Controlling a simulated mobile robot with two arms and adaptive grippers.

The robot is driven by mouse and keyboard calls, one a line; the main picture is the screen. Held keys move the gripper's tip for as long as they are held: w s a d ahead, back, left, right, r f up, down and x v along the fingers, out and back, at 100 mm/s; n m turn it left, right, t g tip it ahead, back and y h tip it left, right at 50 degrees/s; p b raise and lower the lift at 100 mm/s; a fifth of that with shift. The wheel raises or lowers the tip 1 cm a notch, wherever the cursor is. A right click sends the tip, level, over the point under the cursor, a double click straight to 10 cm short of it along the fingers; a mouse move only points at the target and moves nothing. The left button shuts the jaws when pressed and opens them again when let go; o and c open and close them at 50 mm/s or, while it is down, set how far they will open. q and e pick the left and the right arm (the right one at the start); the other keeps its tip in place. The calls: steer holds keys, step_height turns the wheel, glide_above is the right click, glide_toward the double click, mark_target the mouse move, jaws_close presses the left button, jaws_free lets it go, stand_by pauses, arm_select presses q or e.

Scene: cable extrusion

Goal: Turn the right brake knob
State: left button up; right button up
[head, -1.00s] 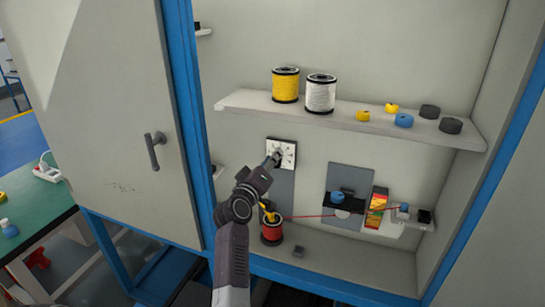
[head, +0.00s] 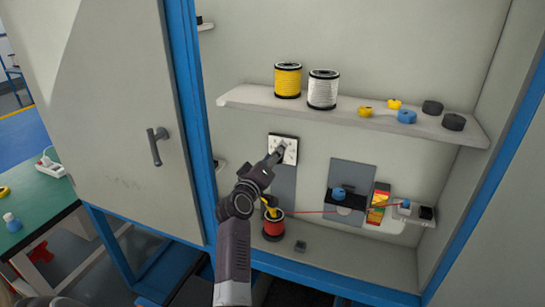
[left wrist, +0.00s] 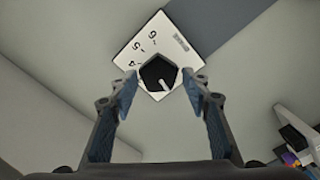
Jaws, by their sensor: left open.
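A black faceted knob (left wrist: 158,73) with a pale pointer sits on a white square dial plate (left wrist: 125,60) printed with numbers. The dial plate also shows in the head view (head: 290,143), on the cabinet's back wall below the shelf; the knob there is mostly hidden by my gripper. My left gripper (left wrist: 159,87) is open, with its fingers on either side of the knob and the knob framed between the tips. I cannot tell whether the fingers touch it. My left gripper also shows in the head view (head: 275,157). My right gripper is not in view.
A shelf (head: 245,102) above holds a yellow spool (head: 287,80), a white spool (head: 323,89) and several small parts. A red spool (head: 273,228) stands below, beside my arm. A red wire (head: 330,211) runs right from it. The cabinet door (head: 100,120) is at left.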

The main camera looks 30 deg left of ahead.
arm_select(q)
steer(key=v, duration=1.2)
